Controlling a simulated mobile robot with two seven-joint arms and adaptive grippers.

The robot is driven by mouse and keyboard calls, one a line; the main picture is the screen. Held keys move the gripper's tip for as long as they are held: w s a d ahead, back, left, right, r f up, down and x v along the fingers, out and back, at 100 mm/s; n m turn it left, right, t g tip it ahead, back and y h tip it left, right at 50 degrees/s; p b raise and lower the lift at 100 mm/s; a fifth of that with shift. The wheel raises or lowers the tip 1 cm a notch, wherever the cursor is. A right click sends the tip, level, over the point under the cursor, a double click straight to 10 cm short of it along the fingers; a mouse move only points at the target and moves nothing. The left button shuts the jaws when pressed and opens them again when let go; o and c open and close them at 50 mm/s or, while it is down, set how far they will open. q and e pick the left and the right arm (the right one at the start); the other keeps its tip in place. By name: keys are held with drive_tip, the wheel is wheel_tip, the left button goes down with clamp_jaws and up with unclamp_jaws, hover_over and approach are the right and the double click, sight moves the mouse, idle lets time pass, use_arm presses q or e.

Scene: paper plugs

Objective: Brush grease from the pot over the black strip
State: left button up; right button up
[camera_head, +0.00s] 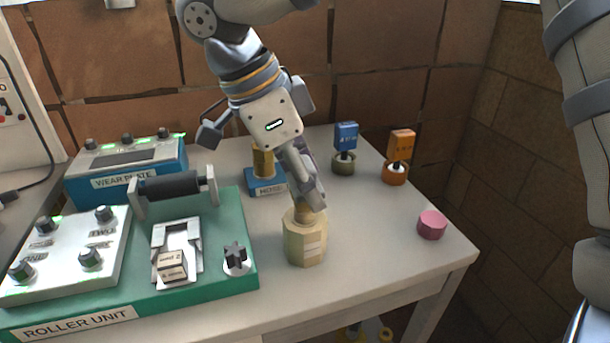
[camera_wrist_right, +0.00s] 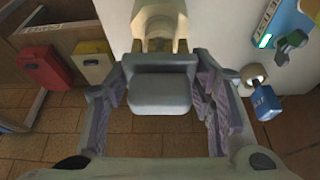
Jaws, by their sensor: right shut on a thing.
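I cannot tell how deep the brush sits in the pot. A dark flat strip (camera_head: 122,158) lies on top of the blue box labelled "WEAR PLATE", back left, well away from my right gripper. My left gripper is not in view.
A green roller unit (camera_head: 215,284) with a black roller (camera_head: 170,186) fills the left. Behind the pot stand a blue block with a brass cylinder (camera_head: 263,162), a blue-tagged holder (camera_head: 345,136) and an orange-tagged one (camera_head: 400,146). A pink disc (camera_head: 432,225) lies right; between, the table is clear.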

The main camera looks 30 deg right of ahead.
sight(305, 162)
drive_tip(key=shift+f, duration=0.5)
idle(1.0)
drive_tip(key=shift+r, duration=3.6)
